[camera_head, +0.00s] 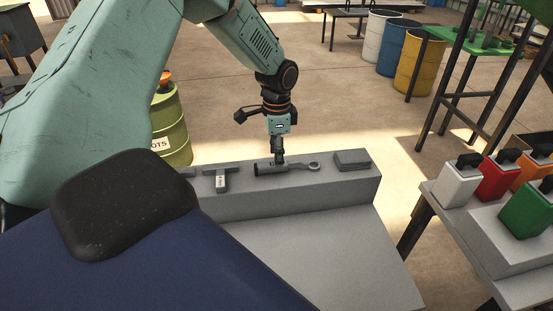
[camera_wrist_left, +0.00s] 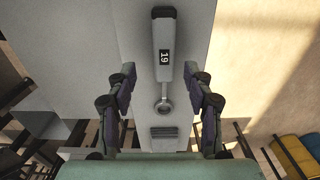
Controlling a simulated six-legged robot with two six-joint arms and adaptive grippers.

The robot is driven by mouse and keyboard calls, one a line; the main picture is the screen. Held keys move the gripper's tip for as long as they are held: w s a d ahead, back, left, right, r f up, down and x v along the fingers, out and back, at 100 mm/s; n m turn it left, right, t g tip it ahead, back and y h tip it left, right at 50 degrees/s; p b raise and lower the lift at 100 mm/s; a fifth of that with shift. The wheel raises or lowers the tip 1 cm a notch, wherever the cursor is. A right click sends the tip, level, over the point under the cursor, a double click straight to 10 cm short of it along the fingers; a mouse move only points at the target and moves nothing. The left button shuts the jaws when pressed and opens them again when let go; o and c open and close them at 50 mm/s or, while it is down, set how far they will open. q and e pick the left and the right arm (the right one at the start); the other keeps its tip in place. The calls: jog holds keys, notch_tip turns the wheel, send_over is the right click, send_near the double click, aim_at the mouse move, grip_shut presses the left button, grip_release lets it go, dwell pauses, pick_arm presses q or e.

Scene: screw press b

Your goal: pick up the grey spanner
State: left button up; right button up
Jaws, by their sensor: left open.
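The grey spanner (camera_head: 298,167) lies flat on the raised grey ledge, its ring end toward the right in the head view. In the left wrist view the spanner (camera_wrist_left: 164,75) runs lengthwise, with a black "19" label on its wide handle and the ring nearer the gripper base. My left gripper (camera_head: 279,160) points down over the spanner's handle. In the wrist view its two fingers (camera_wrist_left: 160,72) are spread, one on each side of the spanner, with clear gaps to it. Nothing is held. The right gripper is not in view.
The grey ledge (camera_head: 345,186) also holds a T-shaped tool (camera_head: 221,179) left of the spanner and a flat grey block (camera_head: 352,160) right of it. A lower grey surface (camera_head: 320,255) lies in front. Coloured containers (camera_head: 497,177) stand on a table at the right.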

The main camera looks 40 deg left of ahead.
pick_arm(q)
jog(key=f, duration=0.3)
jog(key=shift+w+a+f, duration=0.15)
jog(key=shift+a+f, duration=0.2)
jog(key=shift+f, duration=0.05)
jog(key=shift+d, duration=0.1)
jog(key=shift+r, duration=0.15)
jog(key=shift+d, duration=0.1)
jog(key=shift+c, duration=0.6)
jog(key=c, duration=0.6)
grip_shut()
